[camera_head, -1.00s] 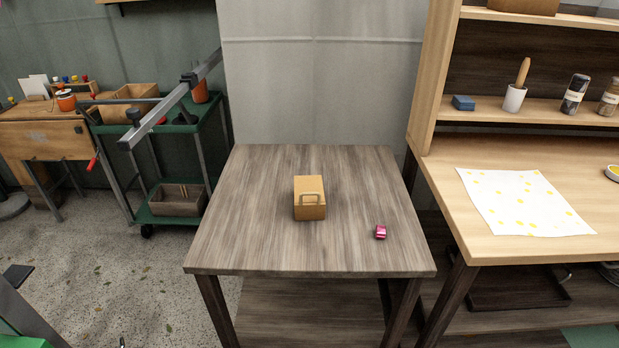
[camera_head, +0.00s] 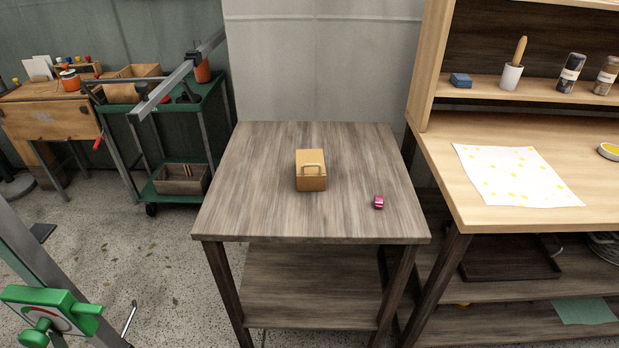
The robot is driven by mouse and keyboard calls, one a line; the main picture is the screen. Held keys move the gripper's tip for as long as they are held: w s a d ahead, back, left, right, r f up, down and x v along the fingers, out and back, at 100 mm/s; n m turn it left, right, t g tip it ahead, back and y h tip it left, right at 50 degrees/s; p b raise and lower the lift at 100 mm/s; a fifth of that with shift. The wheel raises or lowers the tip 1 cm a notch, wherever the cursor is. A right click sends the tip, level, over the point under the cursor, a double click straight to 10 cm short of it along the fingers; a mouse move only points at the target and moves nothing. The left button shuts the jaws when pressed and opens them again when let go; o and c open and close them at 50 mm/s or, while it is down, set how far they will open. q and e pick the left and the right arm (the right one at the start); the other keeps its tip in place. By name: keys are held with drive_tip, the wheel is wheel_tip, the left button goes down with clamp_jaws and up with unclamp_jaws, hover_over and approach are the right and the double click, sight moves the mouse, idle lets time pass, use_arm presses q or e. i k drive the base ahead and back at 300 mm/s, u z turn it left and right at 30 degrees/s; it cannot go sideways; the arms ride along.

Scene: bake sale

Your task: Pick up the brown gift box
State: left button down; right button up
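The brown gift box (camera_head: 311,177) is a small cardboard-coloured box with a handle on its front face. It sits upright near the middle of the grey-brown wooden table (camera_head: 255,210), with nothing touching it. Neither of my grippers shows in the head view, so I cannot see whether they are open or shut.
A small pink object (camera_head: 378,202) lies on the table right of the box. A lighter wooden bench (camera_head: 440,170) with a spotted cloth (camera_head: 515,178) and a shelf stands at right. A green cart (camera_head: 170,105) is at left. A green clamp-like part (camera_head: 50,312) is at lower left.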

sight(308, 156)
drive_tip(key=u, duration=0.05)
drive_tip(key=k, duration=0.35)
drive_tip(key=z, duration=1.2)
drive_tip(key=i, duration=1)
drive_tip(key=u, duration=2.35)
